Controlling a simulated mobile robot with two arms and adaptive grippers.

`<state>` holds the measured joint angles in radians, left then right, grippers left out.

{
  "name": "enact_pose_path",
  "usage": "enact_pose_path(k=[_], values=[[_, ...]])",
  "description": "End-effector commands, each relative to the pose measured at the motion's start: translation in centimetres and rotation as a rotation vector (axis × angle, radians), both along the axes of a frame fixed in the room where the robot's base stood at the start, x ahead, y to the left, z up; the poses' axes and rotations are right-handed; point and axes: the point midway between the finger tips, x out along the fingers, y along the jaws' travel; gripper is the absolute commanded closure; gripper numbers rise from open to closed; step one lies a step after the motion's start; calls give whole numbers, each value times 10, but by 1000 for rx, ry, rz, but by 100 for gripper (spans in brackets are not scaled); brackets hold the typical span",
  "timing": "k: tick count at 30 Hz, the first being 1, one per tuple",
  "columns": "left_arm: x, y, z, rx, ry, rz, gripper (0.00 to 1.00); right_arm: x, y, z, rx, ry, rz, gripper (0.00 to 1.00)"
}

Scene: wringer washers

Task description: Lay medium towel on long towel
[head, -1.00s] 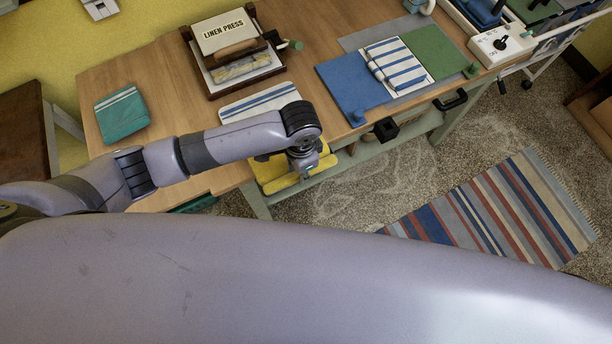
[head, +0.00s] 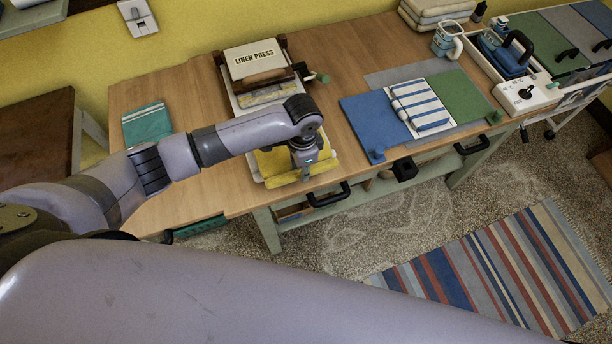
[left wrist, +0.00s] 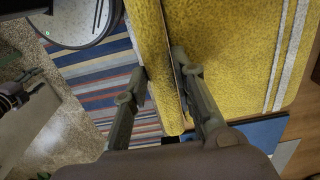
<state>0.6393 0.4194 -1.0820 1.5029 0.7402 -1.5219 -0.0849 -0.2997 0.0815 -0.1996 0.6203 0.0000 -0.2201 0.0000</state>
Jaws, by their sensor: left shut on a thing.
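A yellow towel with white stripes near one end (left wrist: 235,45) fills the right of the left wrist view. In the head view the yellow towel (head: 275,168) lies at the table's front edge below the linen press, partly covered by my left arm. My left gripper (left wrist: 160,70) is shut on an edge of the yellow towel, with a finger on each side. In the head view the left gripper (head: 304,166) is over the towel, its fingertips unclear. A white edge shows beside the yellow towel; the blue-striped white towel seen there earlier is otherwise hidden. My right gripper is not in view.
The linen press (head: 258,68) stands behind the yellow towel. A teal towel (head: 147,124) lies at the left of the table. A striped rug (head: 490,270) is on the floor.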

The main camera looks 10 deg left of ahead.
Motion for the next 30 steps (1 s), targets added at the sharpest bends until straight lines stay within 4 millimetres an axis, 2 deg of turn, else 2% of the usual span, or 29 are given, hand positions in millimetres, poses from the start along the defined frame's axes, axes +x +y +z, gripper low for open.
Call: enact_pose_path(k=[19,24,30], values=[[55,37,-1,0,-2,2,100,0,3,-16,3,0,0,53],[53,35,-17,-1,-1,0,100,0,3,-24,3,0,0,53],[53,35,-24,-1,-2,0,100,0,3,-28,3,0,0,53]])
